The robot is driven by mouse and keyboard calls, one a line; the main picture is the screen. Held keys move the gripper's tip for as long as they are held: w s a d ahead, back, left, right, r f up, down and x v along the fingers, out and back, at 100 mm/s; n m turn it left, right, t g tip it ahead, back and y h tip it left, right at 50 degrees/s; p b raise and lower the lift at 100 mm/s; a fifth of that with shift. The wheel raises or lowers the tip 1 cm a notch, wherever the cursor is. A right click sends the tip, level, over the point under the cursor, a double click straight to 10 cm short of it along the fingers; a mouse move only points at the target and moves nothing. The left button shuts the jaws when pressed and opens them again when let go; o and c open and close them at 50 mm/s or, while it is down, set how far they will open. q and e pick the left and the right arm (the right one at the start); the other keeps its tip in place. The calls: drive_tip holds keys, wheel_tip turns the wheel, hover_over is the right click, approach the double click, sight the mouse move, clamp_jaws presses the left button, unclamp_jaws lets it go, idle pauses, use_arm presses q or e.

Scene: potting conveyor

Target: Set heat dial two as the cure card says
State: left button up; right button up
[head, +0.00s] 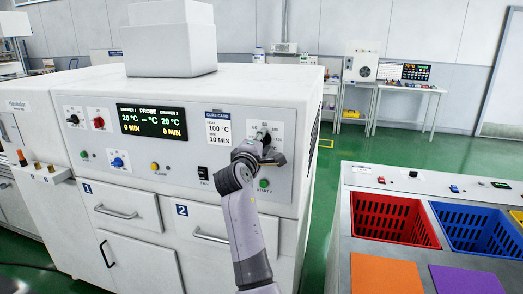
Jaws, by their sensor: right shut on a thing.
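The cure card (218,128) is on the white oven's front panel and reads heat 100 °C, time 10 min. The display (152,121) shows 20 °C and 0 MIN for drawer 1 and for drawer 2, with a dash under PROBE. My right gripper (268,151) is at the panel right of the card, shut on the heat dial two (264,137). The gripper hides most of the dial, so its pointer cannot be read. My left gripper is not in view.
Below the gripper is a green start button (264,184); a black switch (203,173) is to its left. Drawer 2 (205,240) is closed underneath. At right, a bench (345,220) holds red (390,215) and blue (470,225) crates. Green floor lies between.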

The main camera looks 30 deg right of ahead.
drive_tip(key=shift+f+m+b, duration=0.2)
drive_tip(key=shift+m+b, duration=1.15)
drive_tip(key=shift+m, duration=0.65)
drive_tip(key=shift+f+m+b, duration=0.15)
drive_tip(key=shift+m+b, duration=1.15)
drive_tip(key=shift+m, duration=1)
drive_tip(key=o, duration=1.2)
drive_tip(key=shift+r, duration=0.2)
drive_tip(key=shift+c, duration=0.2)
drive_tip(key=shift+s, duration=0.1)
